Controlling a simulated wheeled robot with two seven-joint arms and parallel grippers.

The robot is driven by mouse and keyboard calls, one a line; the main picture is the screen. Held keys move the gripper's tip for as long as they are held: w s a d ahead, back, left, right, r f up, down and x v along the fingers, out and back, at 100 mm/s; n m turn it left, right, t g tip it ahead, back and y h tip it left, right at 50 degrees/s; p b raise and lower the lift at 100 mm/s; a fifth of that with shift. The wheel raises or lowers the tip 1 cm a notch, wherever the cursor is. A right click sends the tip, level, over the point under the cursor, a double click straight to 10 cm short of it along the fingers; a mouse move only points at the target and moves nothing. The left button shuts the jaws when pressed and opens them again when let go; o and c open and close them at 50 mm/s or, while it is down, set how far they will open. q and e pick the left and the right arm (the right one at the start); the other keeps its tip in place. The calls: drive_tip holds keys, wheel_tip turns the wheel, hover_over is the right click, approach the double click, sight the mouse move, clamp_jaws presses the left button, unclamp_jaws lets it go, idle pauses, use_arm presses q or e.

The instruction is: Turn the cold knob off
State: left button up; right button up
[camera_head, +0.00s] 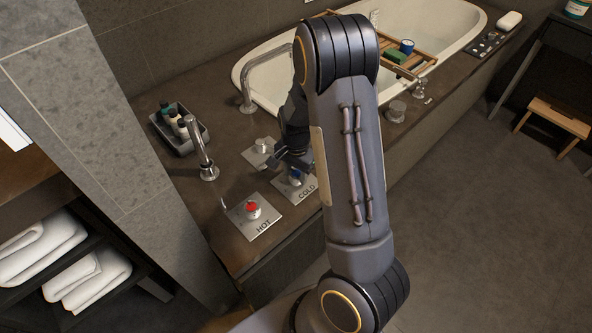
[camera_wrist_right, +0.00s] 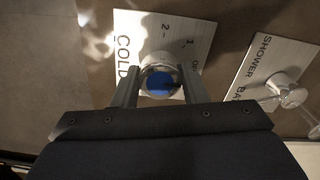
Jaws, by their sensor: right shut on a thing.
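The cold knob is a round metal knob with a blue cap (camera_wrist_right: 160,84) on a pale plate (camera_wrist_right: 150,28) marked COLD, with 1, 2 and a partly hidden mark. A dark pointer line on the cap points right in the wrist view. My right gripper (camera_wrist_right: 160,88) is shut on the knob, one finger on each side. In the head view the cold knob (camera_head: 296,174) shows just below my right gripper (camera_head: 290,165), partly covered by it. My left gripper is not in view.
A red-capped hot knob (camera_head: 252,208) sits on its plate to the left. The bathtub (camera_head: 270,80) lies beyond my arm.

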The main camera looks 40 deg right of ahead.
sight(296, 173)
idle(0.5)
drive_tip(key=o, duration=1)
wheel_tip(296, 173, up, 8)
drive_tip(key=shift+f+p, duration=0.1)
drive_tip(key=shift+p, duration=1)
